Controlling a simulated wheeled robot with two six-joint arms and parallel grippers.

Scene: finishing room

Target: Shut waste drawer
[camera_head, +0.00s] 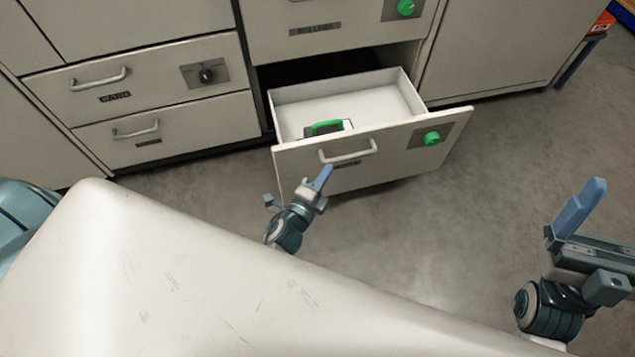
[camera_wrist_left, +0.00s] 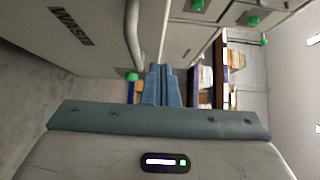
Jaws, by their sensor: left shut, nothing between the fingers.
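The waste drawer (camera_head: 400,150) is pulled out of the lower cabinet. Its front carries a pale bar handle (camera_head: 348,152), a label and a green knob (camera_head: 432,138). In the left wrist view the front (camera_wrist_left: 95,55) fills the upper left, with the label reading WASTE and the handle (camera_wrist_left: 133,35) beside it. My left gripper (camera_head: 323,177) is shut and empty, just in front of the drawer front and a little below the handle's left end. Its blue fingers (camera_wrist_left: 160,86) are together in the wrist view. My right gripper (camera_head: 580,207) stands far right, its blue fingers appearing together.
A green-handled item (camera_head: 326,128) lies inside the drawer. Closed drawers (camera_head: 160,85) stand to the left, and another drawer front (camera_head: 330,20) is above the open one. A large white surface (camera_head: 170,270) fills the lower foreground. Grey floor (camera_head: 450,230) is clear to the right.

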